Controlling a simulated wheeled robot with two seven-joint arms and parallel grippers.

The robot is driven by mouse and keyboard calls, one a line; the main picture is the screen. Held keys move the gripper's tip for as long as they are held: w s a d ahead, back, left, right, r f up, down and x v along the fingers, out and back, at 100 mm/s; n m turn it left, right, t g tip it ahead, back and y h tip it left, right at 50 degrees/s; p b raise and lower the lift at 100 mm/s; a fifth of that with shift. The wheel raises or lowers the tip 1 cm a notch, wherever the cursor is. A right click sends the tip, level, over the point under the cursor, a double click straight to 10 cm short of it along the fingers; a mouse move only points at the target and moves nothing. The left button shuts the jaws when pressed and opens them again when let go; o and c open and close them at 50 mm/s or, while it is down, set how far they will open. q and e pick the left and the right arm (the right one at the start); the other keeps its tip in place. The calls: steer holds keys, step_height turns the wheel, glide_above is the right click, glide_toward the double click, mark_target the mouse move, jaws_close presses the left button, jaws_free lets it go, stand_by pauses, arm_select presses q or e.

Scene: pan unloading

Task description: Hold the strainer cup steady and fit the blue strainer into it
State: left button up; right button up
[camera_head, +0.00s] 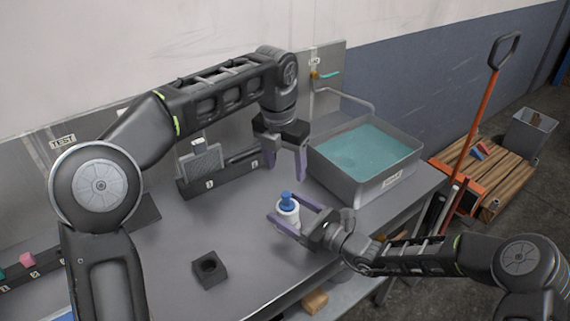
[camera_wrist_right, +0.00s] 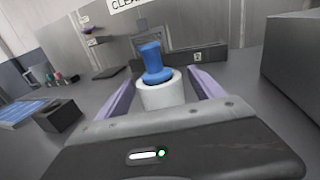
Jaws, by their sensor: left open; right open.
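The blue strainer (camera_head: 286,197) sits on top of the white strainer cup (camera_head: 288,214), which stands on the table. In the right wrist view the blue strainer (camera_wrist_right: 154,63) rises from the cup's (camera_wrist_right: 160,95) opening; I cannot tell how deep it sits. My right gripper (camera_head: 288,211) is open, with its purple fingers on either side of the cup and a gap visible beside it. My left gripper (camera_head: 287,163) is open and empty, pointing down above the table behind the cup.
A metal basin (camera_head: 377,186) of teal liquid stands at the right rear. A dark square block with a hole (camera_head: 209,269) lies at the front left. A dark numbered rack (camera_head: 224,177) stands against the back wall. The table between block and rack is clear.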

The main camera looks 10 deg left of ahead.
steer(key=v, duration=1.2)
stand_by(0.5)
